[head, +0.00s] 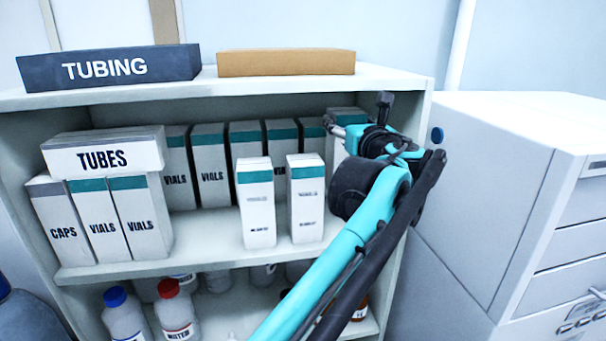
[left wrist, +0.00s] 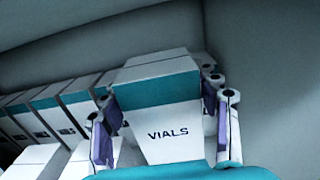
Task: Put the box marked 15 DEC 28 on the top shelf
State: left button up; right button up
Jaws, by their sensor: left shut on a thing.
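My left gripper (head: 345,130) reaches into the middle shelf at its right end. In the left wrist view, its fingers (left wrist: 162,118) are shut on the sides of a white box with a teal band marked VIALS (left wrist: 168,133). That box (head: 345,115) shows in the head view at the right end of the back row, partly hidden by the gripper. Two upright white and teal boxes stand in front, a left one (head: 257,210) and a right one (head: 306,205); their small print is unreadable. I cannot read 15 DEC 28 anywhere. My right gripper is not in view.
The top shelf (head: 390,78) holds a dark TUBING box (head: 110,70) and a tan box (head: 286,63), with bare room at its right. Several VIALS boxes (head: 211,175) fill the back row. A TUBES box (head: 103,158) lies on boxes at left. Bottles (head: 177,312) stand below.

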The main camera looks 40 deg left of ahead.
pick_arm(q)
notch_tip(320, 180, down, 9)
jog(key=shift+s+d+r+p, duration=0.15)
jog(key=shift+r+p, duration=0.05)
jog(key=shift+p, duration=0.1)
jog(key=shift+d+f, duration=0.1)
jog(key=shift+f, duration=0.2)
jog(key=o, duration=1.3)
jog(key=shift+f, duration=0.1)
jog(key=shift+o, duration=0.8)
jog(key=shift+s+r, duration=0.1)
jog(key=shift+r, duration=0.1)
jog(key=b+v, duration=0.1)
jog(key=v, duration=1)
jog(key=shift+s+d+b, duration=0.25)
jog(key=shift+s+b, duration=0.1)
jog(key=shift+b, duration=0.05)
